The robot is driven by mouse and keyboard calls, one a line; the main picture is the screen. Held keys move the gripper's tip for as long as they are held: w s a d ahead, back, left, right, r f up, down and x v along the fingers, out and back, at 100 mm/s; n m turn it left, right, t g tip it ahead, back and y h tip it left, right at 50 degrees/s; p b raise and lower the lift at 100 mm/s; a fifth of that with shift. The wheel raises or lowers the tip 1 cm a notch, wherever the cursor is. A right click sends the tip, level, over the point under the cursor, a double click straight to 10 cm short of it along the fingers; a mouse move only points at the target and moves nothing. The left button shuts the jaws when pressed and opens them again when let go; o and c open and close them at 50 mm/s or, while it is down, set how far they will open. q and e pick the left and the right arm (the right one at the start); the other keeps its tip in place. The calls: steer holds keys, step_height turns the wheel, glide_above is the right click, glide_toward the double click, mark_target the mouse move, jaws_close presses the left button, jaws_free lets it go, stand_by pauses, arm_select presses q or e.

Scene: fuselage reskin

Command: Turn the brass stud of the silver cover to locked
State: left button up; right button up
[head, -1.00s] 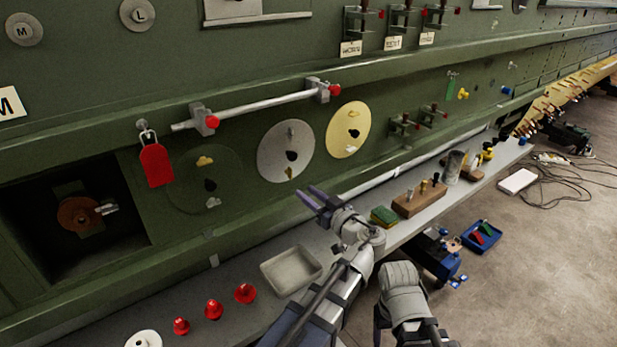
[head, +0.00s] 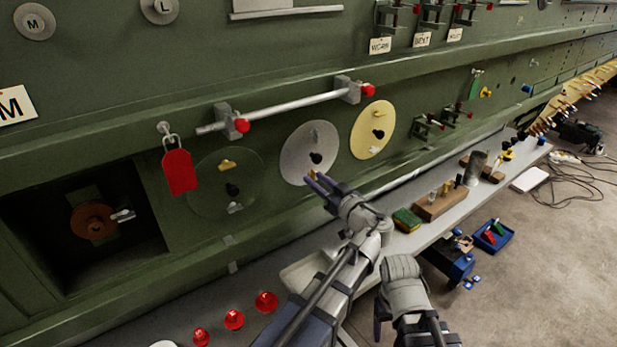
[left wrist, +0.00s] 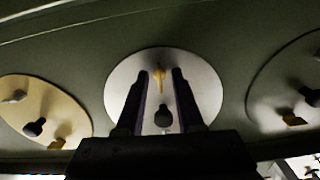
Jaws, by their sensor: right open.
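The silver cover (head: 297,155) is a round disc on the green fuselage wall, with a black knob in its middle. It also shows in the left wrist view (left wrist: 205,92). Its brass stud (left wrist: 159,77) shows there as a narrow upright piece near the rim, between my finger tips. My left gripper (head: 317,181) is at the cover's lower edge in the head view. In the left wrist view (left wrist: 160,88) its fingers stand apart on either side of the stud; contact cannot be told. My right gripper (head: 380,312) hangs low, away from the wall, partly hidden by its arm.
A gold cover (head: 362,134) is to the right, a green cover (head: 213,178) to the left. A rod with red-ended clamps (head: 290,110) runs above. A red tag (head: 179,171) hangs left. The shelf below holds a tray (head: 300,275), red caps (head: 234,319) and a wooden block (head: 440,203).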

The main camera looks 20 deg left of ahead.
arm_select(q)
steer(key=shift+s+d+r, duration=0.1)
steer(key=shift+d, duration=0.15)
steer(key=shift+c, duration=0.4)
steer(key=shift+a, duration=0.1)
jaws_close()
